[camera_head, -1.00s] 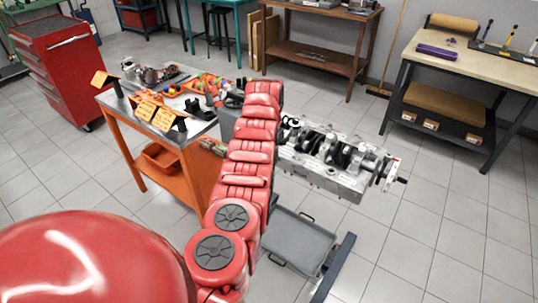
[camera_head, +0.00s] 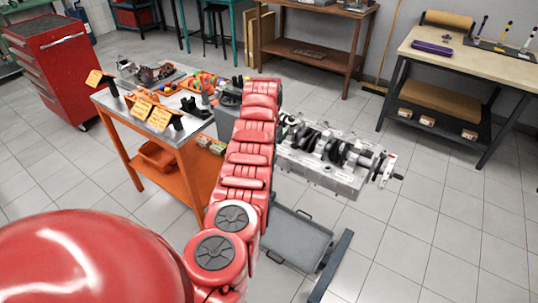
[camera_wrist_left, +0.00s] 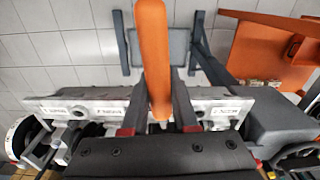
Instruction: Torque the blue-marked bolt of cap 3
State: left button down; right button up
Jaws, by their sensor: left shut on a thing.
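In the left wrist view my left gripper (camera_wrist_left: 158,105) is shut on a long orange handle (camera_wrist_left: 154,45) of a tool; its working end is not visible. The gripper is over the silver engine block (camera_wrist_left: 85,98), and the black gripper body hides much of it. White labels show along the block, too small to read surely. In the head view the engine block (camera_head: 335,178) has its crankshaft and several caps upward. My red left arm reaches to its left end and hides the gripper. Cap 3 and a blue mark cannot be made out. My right gripper is not in view.
An orange cart (camera_head: 185,147) with parts and orange label cards stands left of the block. A grey tray (camera_head: 293,240) lies below the block. A red tool cabinet (camera_head: 50,68) stands at the left, a workbench (camera_head: 475,62) at the right. Floor right of the block is clear.

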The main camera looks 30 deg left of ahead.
pick_arm(q)
jog(key=shift+r, duration=0.25)
dwell(1.1)
jog(key=shift+b, duration=0.55)
dwell(0.5)
jog(key=shift+r, duration=0.5)
dwell(1.3)
jog(key=shift+r, duration=0.65)
dwell(1.0)
jog(key=shift+r, duration=1.4)
